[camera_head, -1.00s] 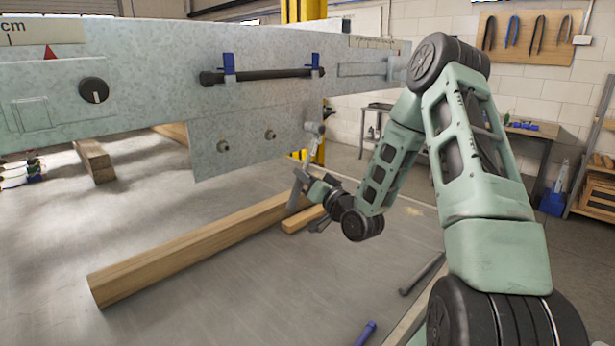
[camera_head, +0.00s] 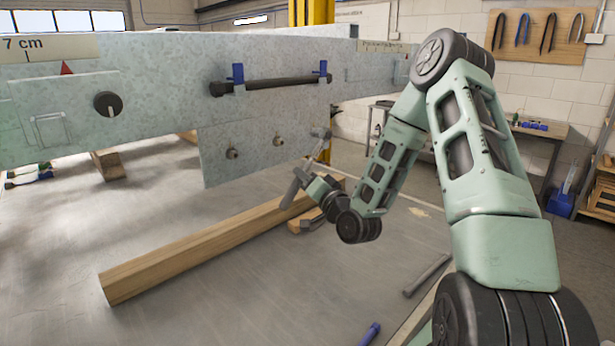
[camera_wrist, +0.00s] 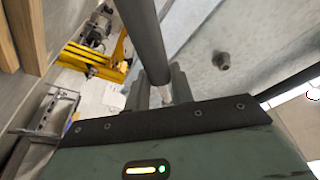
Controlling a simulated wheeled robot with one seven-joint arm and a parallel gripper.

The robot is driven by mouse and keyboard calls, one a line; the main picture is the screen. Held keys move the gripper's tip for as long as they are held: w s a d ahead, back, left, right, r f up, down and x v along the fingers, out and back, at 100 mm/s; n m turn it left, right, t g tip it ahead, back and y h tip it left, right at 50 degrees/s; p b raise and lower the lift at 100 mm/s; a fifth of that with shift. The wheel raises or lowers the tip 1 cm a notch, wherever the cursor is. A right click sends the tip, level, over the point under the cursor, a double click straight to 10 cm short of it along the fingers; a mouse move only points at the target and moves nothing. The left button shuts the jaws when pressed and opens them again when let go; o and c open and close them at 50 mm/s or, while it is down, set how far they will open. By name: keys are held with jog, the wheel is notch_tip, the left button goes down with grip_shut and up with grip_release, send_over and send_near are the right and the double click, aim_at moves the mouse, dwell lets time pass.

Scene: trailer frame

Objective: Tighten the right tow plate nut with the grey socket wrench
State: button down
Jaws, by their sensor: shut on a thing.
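The tow plate (camera_head: 250,165) is a galvanised sheet hanging below the long beam, with two nuts on it. The right nut (camera_head: 278,140) shows bare, and a nut also shows in the wrist view (camera_wrist: 221,60); I cannot tell which one. The socket's opening is not clear.
The left nut (camera_head: 232,153) is beside the right one. A dark bar (camera_head: 275,86) sits in blue clips above. A timber (camera_head: 190,250) lies on the surface below my gripper. A grey rod (camera_head: 427,275) and a blue-handled tool (camera_head: 370,334) lie at lower right.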

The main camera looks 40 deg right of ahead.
jog(key=shift+a+r+m+p, duration=0.65)
jog(key=shift+r+m+p, duration=0.15)
jog(key=shift+m+p, duration=0.25)
